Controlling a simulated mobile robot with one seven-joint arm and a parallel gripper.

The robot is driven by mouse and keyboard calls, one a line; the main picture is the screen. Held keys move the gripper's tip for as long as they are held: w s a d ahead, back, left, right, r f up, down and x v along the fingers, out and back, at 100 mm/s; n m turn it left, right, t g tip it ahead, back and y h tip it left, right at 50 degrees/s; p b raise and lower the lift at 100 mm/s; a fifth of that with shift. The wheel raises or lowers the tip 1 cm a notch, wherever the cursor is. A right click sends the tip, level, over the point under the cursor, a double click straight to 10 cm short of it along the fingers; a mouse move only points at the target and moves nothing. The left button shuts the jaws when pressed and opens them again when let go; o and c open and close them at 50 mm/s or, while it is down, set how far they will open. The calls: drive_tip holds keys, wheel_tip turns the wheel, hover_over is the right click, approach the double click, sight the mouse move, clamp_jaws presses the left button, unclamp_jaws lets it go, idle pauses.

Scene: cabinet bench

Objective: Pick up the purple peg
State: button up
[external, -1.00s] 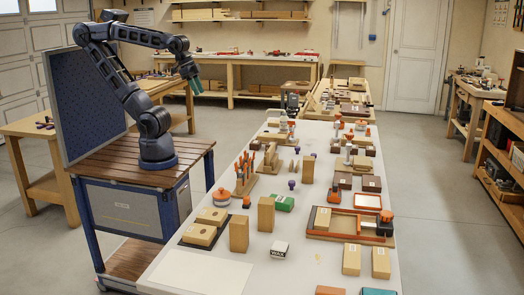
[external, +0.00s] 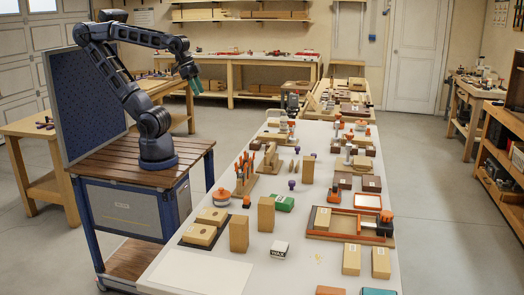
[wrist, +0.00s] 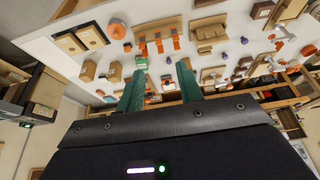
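Small purple pegs stand on the white table. One purple peg (external: 292,184) is near the table's middle, right of the rack of orange-handled tools. Another purple piece (external: 349,147) is farther back. In the wrist view, one purple piece (wrist: 195,66) shows beyond the right finger and another purple piece (wrist: 244,41) is farther right. I cannot tell which is the peg meant. My gripper (external: 195,88) is raised high, left of the table and well away from the pegs. In the wrist view its green fingers (wrist: 162,70) are apart with nothing between them.
The tool rack (external: 244,178), wooden blocks (external: 266,214) and a green box (external: 284,203) stand around the near purple peg. An orange-rimmed tray (external: 345,224) lies to the right. A white sheet (external: 195,272) lies at the table's near end. The air around my gripper is clear.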

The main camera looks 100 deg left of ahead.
drive_tip(key=o, duration=0.4)
drive_tip(key=shift+o, duration=0.2)
